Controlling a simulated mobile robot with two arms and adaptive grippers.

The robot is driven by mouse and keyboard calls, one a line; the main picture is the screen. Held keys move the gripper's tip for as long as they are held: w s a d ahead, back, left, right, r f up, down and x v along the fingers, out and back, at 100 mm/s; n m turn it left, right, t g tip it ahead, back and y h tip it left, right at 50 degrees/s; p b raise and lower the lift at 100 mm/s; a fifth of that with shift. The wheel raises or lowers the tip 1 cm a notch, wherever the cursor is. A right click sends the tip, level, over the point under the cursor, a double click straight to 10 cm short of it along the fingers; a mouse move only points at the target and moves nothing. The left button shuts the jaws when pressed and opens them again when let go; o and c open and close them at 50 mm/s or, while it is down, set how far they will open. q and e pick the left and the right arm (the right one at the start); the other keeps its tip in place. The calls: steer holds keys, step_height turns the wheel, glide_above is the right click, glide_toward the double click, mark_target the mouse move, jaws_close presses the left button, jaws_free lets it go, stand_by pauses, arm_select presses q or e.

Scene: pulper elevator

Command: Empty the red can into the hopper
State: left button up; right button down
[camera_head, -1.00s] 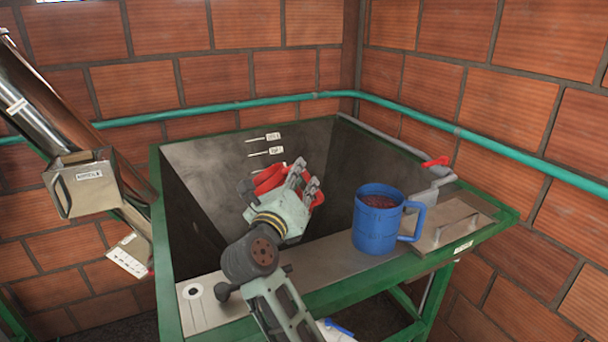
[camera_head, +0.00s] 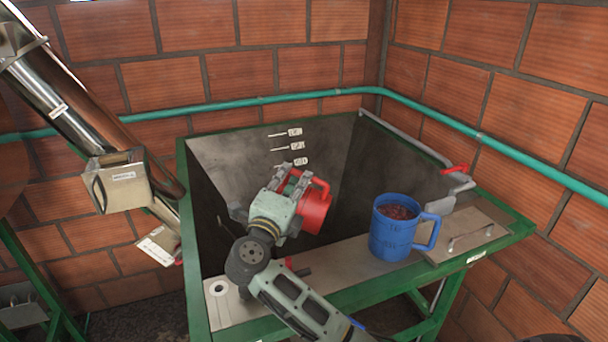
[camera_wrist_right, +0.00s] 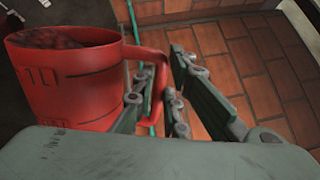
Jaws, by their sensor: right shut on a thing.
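The red can (camera_head: 314,212) is over the hopper (camera_head: 213,318), an open grey metal bin with a green frame. My right gripper (camera_head: 291,183) is shut on the can's handle and holds it within the hopper's mouth. The can looks tilted in the head view, though its exact angle is hard to tell. In the right wrist view the can (camera_wrist_right: 75,85) fills the left side, with the handle at the fingers (camera_wrist_right: 160,90). Dark red contents show inside its rim. The hopper floor is hidden. My left gripper is out of view.
A blue can (camera_head: 392,232) with dark red contents stands on the hopper's front ledge, right of my right arm. A metal lid plate with a handle (camera_head: 470,237) lies beside it. A steel elevator tube (camera_head: 75,105) slopes down at the left. Brick walls close the back and right.

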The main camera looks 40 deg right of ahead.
steer(key=shift+w+a+r+n+p, duration=0.1)
steer(key=shift+w+a+n+p, duration=0.65)
steer(key=shift+w+n+p, duration=0.25)
steer(key=shift+w+a+f+n+t+p, duration=0.15)
steer(key=shift+w+a+n+p, duration=0.2)
steer(key=shift+w+a+n, duration=0.15)
steer(key=shift+w+a+f+n+t+p, duration=0.15)
steer(key=shift+w+a+n+p, duration=0.15)
steer(key=shift+n, duration=0.3)
steer(key=w+a+f+n+y, duration=0.1)
steer(key=w+a+n, duration=0.3)
steer(key=w+n, duration=0.2)
steer(key=shift+a+t, duration=0.2)
steer(key=shift+t, duration=0.2)
steer(key=shift+s, duration=0.1)
